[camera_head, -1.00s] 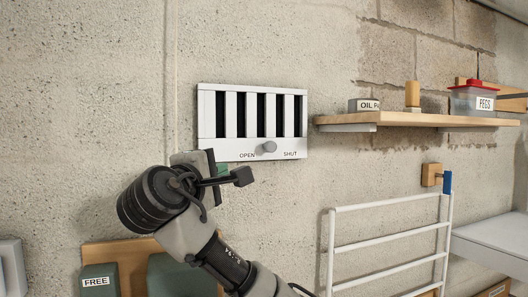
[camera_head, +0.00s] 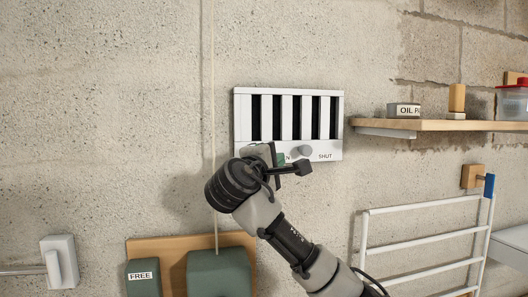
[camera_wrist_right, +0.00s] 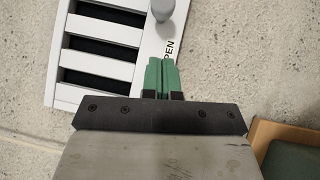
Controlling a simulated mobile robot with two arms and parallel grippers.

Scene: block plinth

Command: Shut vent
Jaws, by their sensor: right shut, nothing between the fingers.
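The white vent (camera_head: 288,91) is on the block wall, with dark gaps showing between its upright slats. Its grey round knob (camera_head: 305,151) is on the bottom strip, between the OPEN and SHUT lettering. My right gripper (camera_head: 281,159) is at the strip's lower edge, left of the knob, and covers part of OPEN. In the right wrist view its green fingers (camera_wrist_right: 162,76) are together and empty, on the OPEN side of the knob (camera_wrist_right: 162,8), with a gap between them and it. My left gripper is not in view.
A wooden shelf (camera_head: 445,125) with a tin and a tub is to the right. A white rail rack (camera_head: 420,206) is below it. A wooden board (camera_head: 165,245) with green blocks is below left, beside a white switch box (camera_head: 60,262). A cord (camera_head: 212,60) hangs left of the vent.

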